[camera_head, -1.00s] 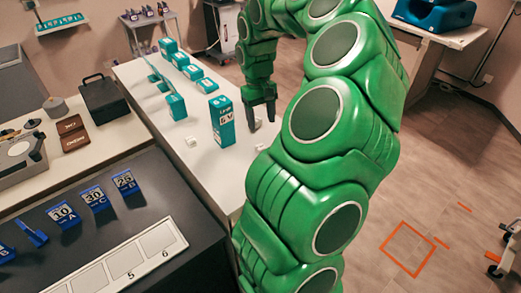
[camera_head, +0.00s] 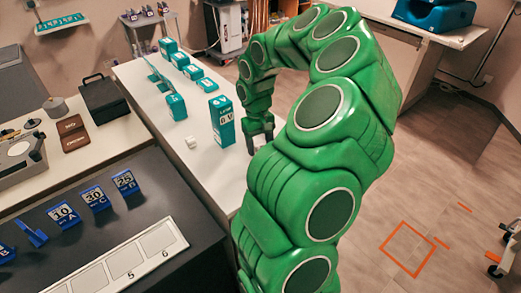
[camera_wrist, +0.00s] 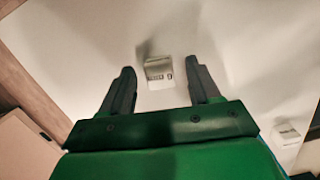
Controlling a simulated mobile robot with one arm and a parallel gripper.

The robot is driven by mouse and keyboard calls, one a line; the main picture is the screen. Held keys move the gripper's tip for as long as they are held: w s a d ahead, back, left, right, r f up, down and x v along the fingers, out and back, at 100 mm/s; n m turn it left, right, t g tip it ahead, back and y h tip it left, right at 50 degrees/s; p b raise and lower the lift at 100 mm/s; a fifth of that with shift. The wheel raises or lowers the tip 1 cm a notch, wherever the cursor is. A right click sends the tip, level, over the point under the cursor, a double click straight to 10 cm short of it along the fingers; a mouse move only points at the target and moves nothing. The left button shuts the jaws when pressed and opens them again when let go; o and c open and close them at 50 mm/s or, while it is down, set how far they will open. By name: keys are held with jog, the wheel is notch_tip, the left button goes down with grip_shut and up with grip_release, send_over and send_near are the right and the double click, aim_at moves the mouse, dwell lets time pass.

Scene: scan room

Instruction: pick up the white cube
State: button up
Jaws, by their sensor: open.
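A small white cube (camera_wrist: 159,70) with dark marks on its face lies on the white table top. In the wrist view it shows between the two fingers of my gripper (camera_wrist: 161,76), near the tips. The fingers stand apart on either side and do not appear to touch it. A second small white cube (camera_wrist: 286,136) shows at the lower right of the wrist view. In the head view my gripper (camera_head: 260,140) points down over the table's right part, and one white cube (camera_head: 191,142) is visible to its left. The other cube is hidden there behind my arm.
A tall teal box (camera_head: 221,124) stands close to the left of my gripper. Several teal boxes (camera_head: 176,107) stand farther back on the white table (camera_head: 215,172). A dark counter (camera_head: 160,190) with blue numbered markers is at front left.

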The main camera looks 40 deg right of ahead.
jog(key=shift+c, duration=0.4)
jog(key=c, duration=1)
jog(key=shift+c, duration=0.2)
jog(key=shift+r, duration=0.15)
jog(key=shift+r, duration=0.3)
notch_tip(320, 180, up, 2)
jog(key=s+a+r, duration=0.7)
jog(key=s+r, duration=0.3)
jog(key=s, duration=0.2)
